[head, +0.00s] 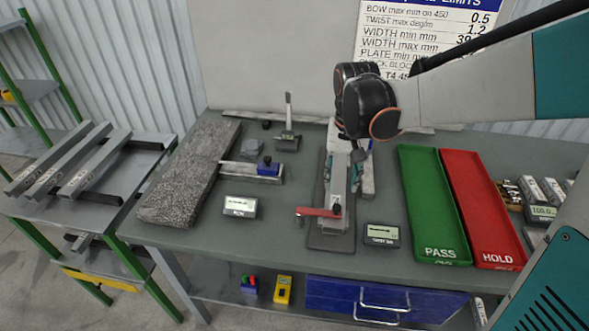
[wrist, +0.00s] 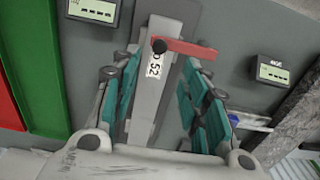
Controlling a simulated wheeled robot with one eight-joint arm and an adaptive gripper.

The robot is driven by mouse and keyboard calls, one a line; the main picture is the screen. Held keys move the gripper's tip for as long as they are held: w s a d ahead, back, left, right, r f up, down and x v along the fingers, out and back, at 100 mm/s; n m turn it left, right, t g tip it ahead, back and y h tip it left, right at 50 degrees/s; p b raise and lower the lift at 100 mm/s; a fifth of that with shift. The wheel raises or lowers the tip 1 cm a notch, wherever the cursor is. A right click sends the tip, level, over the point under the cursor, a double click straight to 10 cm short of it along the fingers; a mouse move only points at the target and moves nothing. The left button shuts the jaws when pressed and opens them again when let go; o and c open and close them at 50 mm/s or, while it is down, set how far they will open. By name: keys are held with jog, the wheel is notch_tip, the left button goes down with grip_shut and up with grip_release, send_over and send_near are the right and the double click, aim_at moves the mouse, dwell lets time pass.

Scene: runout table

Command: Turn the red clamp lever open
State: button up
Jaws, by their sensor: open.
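The red clamp lever (head: 316,212) sits at the near end of a narrow grey fixture (head: 325,240), pointing left from its dark pivot knob. In the wrist view the same lever (wrist: 190,47) points right, across a grey bar (wrist: 150,95) labelled 0.52. My gripper (head: 348,150) is over the far part of the fixture, behind the lever. In the wrist view my gripper (wrist: 160,72) is open and empty, its teal-padded fingers on either side of the bar. The lever shows beyond the fingertips, and no contact is visible. My arm hides part of the fixture's far end.
Small readouts stand right (head: 381,235) and left (head: 240,206) of the fixture. A green PASS tray (head: 433,215) and red HOLD tray (head: 484,215) lie right. Clear table surrounds the lever's left side.

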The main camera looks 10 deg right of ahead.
aim_at(337, 206)
notch_tip(337, 206, down, 9)
jog(key=shift+f+b, duration=0.2)
jog(key=shift+b, duration=1)
grip_shut()
